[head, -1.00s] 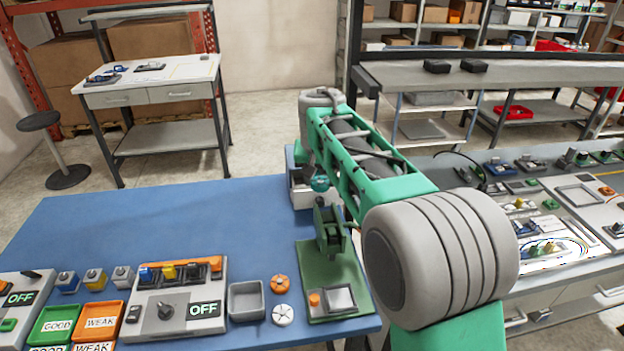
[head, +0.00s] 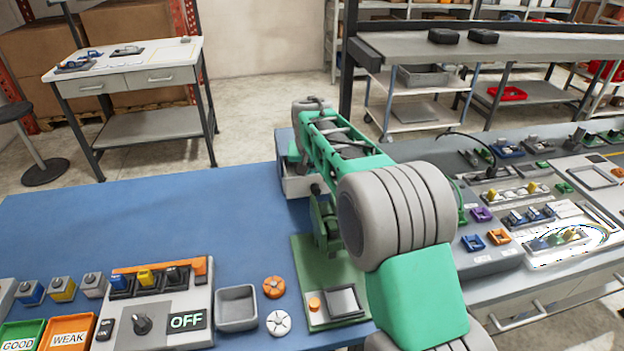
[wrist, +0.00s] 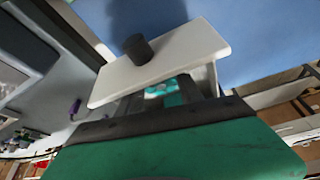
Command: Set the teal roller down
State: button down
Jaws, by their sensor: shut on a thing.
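The teal roller (wrist: 165,94) shows only as small teal patches between the dark fingers of my gripper (wrist: 163,100) in the wrist view. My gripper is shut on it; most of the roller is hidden. A white box with a dark knob on its top (wrist: 175,62) lies just beyond the fingers. I cannot tell whether the roller touches the box. In the head view the white box (head: 296,184) stands at the table's back right, partly behind my arm, and my arm hides the roller and fingertips.
On the blue table (head: 150,215), a green-based press (head: 325,225), grey bin (head: 237,308), orange wheel (head: 274,287) and white wheel (head: 278,323) are near. A switch panel (head: 165,310) stands front left. A cluttered grey bench (head: 480,260) lies right. The table's back left is clear.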

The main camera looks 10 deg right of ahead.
jog(key=shift+s+a+r, duration=0.1)
jog(key=shift+s+r, duration=0.05)
jog(key=shift+s, duration=0.1)
jog(key=shift+w+a, duration=0.1)
jog(key=shift+w, duration=0.1)
jog(key=shift+s+f, duration=0.15)
jog(key=shift+f, duration=0.45)
jog(key=c, duration=0.8)
grip_release()
jog(key=shift+s, duration=0.1)
jog(key=shift+c, duration=0.2)
jog(key=shift+o, duration=0.5)
jog(key=d+v, duration=0.1)
jog(key=v, duration=1.2)
jog(key=shift+w+a+r, duration=0.2)
jog(key=shift+w+a, duration=0.15)
jog(key=shift+a, duration=0.05)
